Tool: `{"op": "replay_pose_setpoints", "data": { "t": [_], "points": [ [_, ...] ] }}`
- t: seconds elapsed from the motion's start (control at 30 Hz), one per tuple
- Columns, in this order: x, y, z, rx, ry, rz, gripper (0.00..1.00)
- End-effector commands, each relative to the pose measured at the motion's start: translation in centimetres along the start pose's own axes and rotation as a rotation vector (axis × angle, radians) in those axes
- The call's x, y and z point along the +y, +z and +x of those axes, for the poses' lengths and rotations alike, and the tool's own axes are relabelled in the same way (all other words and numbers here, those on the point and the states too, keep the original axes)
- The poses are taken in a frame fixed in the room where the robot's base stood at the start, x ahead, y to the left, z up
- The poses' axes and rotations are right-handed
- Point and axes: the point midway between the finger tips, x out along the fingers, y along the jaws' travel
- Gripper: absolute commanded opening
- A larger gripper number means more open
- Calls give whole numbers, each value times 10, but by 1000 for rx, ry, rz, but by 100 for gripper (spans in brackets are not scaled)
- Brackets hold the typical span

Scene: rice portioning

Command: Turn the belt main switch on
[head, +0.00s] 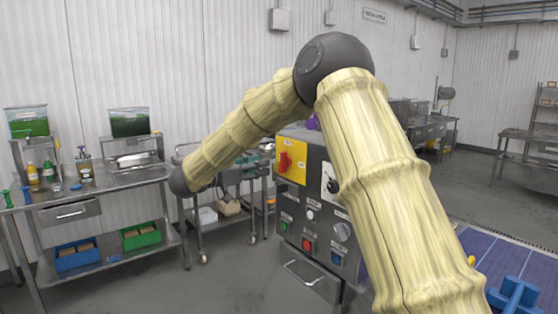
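A grey control box (318,262) stands in the middle, partly covered by my arm. On its upper left is a yellow plate (297,169) with a red rotary switch (284,162), which looks like the main switch. Its handle looks roughly upright, but its on/off marking is too small to read. My arm rises from the lower right to an elbow above the box, then slopes down left to a dark joint in front of the wall.
Below the switch are a black knob (333,186), a grey dial (342,232), red (308,246) and green buttons. A wheeled steel cart (225,205) stands left of the box, with a steel table (112,181) farther left. A blue belt (505,255) lies right. Floor is clear at front left.

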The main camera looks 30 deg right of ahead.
Motion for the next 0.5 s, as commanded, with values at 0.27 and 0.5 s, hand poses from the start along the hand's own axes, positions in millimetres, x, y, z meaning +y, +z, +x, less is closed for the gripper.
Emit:
{"op": "replay_pose_setpoints", "data": {
  "t": [0.27,0.5],
  "points": [
    [0,-2,46,0,0,-1,36],
    [0,-2,75,0,-1,0,36]
  ]
}}
